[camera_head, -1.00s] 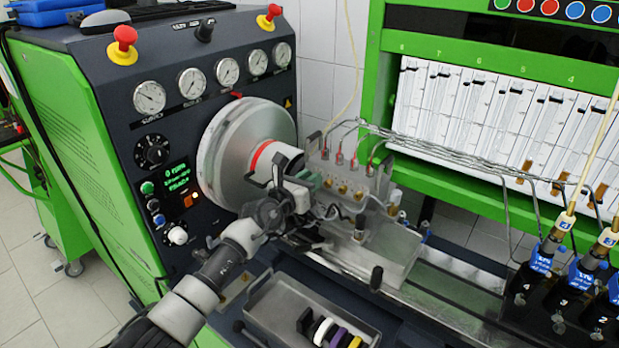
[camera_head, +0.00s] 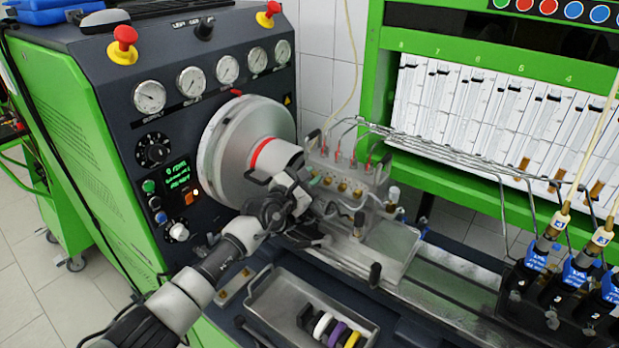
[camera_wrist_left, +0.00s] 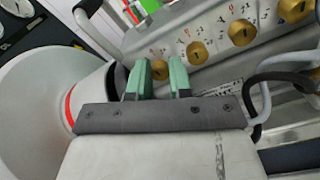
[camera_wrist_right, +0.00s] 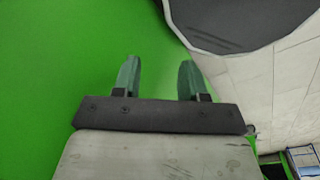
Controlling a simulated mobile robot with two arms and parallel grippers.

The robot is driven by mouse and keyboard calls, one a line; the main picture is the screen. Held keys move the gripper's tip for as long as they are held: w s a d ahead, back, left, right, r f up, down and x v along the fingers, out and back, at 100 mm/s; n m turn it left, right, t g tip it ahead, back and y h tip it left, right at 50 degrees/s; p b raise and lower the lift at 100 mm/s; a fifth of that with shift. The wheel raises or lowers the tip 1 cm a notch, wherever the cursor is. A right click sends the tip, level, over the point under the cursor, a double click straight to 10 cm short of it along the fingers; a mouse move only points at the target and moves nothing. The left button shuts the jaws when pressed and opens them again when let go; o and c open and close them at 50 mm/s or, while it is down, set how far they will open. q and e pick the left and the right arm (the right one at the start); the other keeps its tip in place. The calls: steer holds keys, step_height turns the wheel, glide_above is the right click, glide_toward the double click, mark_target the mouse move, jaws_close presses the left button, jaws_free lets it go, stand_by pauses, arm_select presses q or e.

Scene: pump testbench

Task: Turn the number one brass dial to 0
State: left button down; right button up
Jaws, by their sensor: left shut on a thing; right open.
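A row of brass dials with slots and small printed scales runs along the front of a grey block (camera_head: 333,169). In the left wrist view, the dial nearest the drum end (camera_wrist_left: 160,69) sits between the green fingertips of my left gripper (camera_wrist_left: 161,78), which is shut on it. The other brass dials (camera_wrist_left: 197,52) continue up to the right, free of the gripper. The scale of the held dial is mostly hidden, and I cannot read its setting. My right gripper (camera_wrist_right: 157,80) is open and empty in the right wrist view, in front of a green surface.
A large silver drum (camera_head: 245,150) stands left of the block. Thin metal pipes (camera_head: 440,152) and red-tipped fittings rise behind the dials. A grey tray (camera_head: 275,300) with coloured rings lies below my left arm. Blue-and-black injectors (camera_head: 575,275) stand at right.

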arm_select(q)
steer(key=shift+f, duration=0.1)
stand_by(0.3)
steer(key=c, duration=1)
jaws_free()
steer(key=shift+c, duration=0.2)
steer(key=shift+a+f, duration=0.1)
steer(key=shift+f, duration=0.05)
